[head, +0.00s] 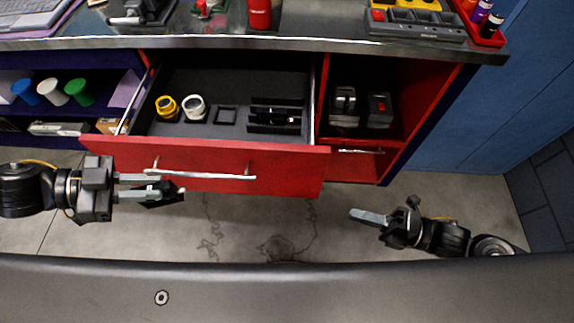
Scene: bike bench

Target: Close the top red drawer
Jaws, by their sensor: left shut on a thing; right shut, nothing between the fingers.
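The top red drawer (290,161) is pulled out of the bench, with its dark interior showing. Its long metal handle (225,176) runs across the red front. My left gripper (168,188) is at the left end of this handle, its fingers pointing right and shut on it. The exact contact is partly hidden by the fingers. My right gripper (358,215) is shut and empty, apart from the drawer, to the right of and below its front's right end.
The drawer holds a yellow roll (166,107), a white roll (194,107) and dark items in slots. Cups stand on the left shelf (62,113). A red cubby (362,75) holds two dark items right of the drawer. The bench top (330,45) carries tools. Floor (420,190) is clear around my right gripper.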

